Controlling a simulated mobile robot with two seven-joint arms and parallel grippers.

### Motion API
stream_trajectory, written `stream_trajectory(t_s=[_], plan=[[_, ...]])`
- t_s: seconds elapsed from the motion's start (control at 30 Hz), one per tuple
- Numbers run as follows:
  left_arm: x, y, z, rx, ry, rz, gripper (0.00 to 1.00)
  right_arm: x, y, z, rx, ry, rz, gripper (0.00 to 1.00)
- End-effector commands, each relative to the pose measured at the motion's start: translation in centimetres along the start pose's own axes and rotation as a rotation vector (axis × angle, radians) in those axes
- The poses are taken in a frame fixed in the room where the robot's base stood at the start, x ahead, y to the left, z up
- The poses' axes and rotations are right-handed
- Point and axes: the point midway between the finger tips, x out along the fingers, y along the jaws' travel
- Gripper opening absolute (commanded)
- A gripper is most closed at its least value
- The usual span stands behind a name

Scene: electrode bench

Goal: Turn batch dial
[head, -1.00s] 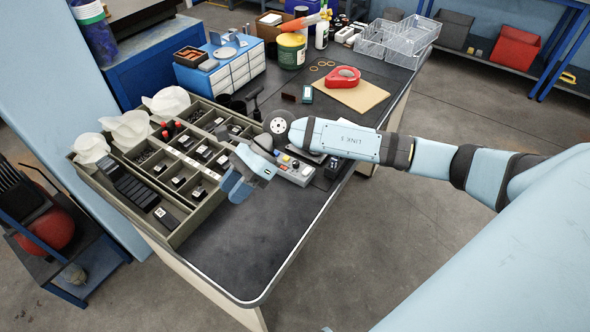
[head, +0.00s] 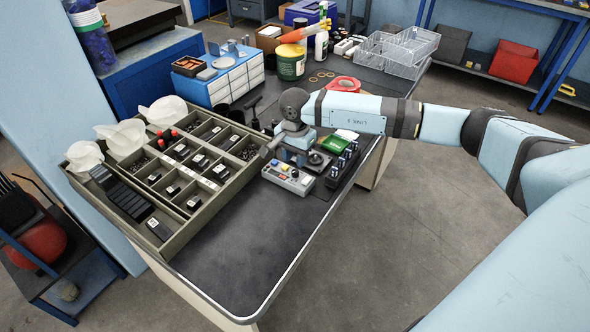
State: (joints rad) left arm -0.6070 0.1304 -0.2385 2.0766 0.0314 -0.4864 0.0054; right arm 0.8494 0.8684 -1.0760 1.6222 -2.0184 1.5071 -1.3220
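A small grey control box (head: 288,179) lies on the dark bench, right of the parts tray. Its top carries small coloured buttons and a dark round knob (head: 295,173), which looks like the dial; its setting is too small to read. My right gripper (head: 272,148) is behind and above the box, apart from the knob as far as I can see. Its fingers are seen at a poor angle, so I cannot tell whether they are open. My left gripper is not in view.
A divided tray (head: 163,247) of small parts fills the bench's left side. A dark rack of small bottles (head: 342,168) stands close right of the box, with a green-topped item (head: 338,141) behind it. The bench front (head: 235,265) is clear.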

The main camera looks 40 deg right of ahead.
Motion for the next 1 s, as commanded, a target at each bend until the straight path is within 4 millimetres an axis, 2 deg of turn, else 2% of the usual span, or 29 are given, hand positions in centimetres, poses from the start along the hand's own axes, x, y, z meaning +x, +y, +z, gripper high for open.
stream_trajectory(t_s=[0.1, 0.3, 0.67, 0.83, 1.0], plan=[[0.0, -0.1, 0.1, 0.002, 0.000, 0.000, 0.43, 2.3, 0.0, 0.1, 0.000, -0.002, 0.002, 0.33], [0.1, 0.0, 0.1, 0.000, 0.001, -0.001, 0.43, 4.5, 0.0, 0.1, 0.000, -0.003, 0.000, 0.33], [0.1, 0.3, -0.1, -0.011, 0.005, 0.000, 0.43, 5.1, 0.0, 0.1, 0.000, -0.002, -0.001, 0.33], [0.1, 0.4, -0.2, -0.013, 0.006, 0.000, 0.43, 5.0, 0.0, 0.1, 0.000, -0.002, -0.001, 0.00], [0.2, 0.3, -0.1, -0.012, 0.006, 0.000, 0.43, 5.1, 0.0, 0.1, 0.024, -0.002, -0.001, 0.00]])
